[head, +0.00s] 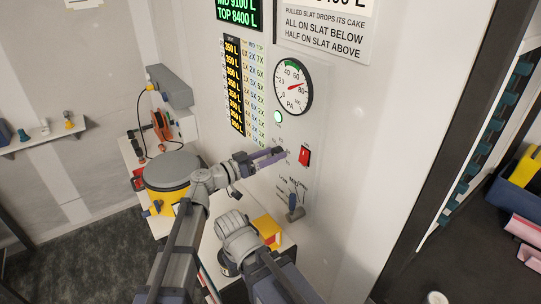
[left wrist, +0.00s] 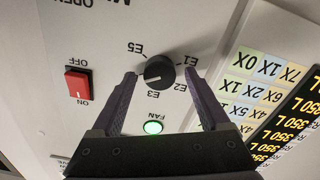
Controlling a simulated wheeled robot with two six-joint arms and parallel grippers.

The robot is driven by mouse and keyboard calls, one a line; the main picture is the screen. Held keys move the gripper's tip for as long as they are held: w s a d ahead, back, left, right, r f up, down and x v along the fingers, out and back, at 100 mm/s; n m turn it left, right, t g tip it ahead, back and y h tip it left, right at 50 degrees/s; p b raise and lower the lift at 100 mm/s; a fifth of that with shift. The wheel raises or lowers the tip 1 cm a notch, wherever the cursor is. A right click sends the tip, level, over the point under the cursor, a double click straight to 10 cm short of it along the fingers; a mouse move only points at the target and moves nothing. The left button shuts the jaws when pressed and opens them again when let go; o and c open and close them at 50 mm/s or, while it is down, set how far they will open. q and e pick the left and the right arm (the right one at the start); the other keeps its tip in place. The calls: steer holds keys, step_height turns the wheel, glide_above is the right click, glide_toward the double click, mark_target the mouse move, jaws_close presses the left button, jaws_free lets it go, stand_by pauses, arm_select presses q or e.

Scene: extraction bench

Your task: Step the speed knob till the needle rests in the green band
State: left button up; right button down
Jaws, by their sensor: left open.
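The pressure gauge (head: 293,86) is a round white dial on the wall panel in the head view. Its green band lies at the top, around 40 to 60. The red needle points right, near 80, outside the band. The speed knob (left wrist: 158,73) is a black round knob with a pale mark pointing left in the left wrist view; E1, E2, E3 and E5 labels show around it. My left gripper (left wrist: 162,74) is open, one finger on each side of the knob; contact cannot be told. In the head view, my left gripper (head: 272,157) hides the knob.
A red ON/OFF switch (head: 305,156) sits right beside the gripper, and a green FAN lamp (head: 278,117) above it. A yellow drum with a grey lid (head: 171,171) stands left of the arm.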

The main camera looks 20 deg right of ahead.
arm_select(q)
jaws_close()
stand_by(0.5)
steer(key=shift+n, duration=0.3)
steer(key=n, duration=0.5)
steer(key=shift+n, duration=0.4)
steer(key=n, duration=0.5)
steer(key=shift+w+f, duration=0.1)
steer(key=shift+n, duration=0.3)
jaws_free()
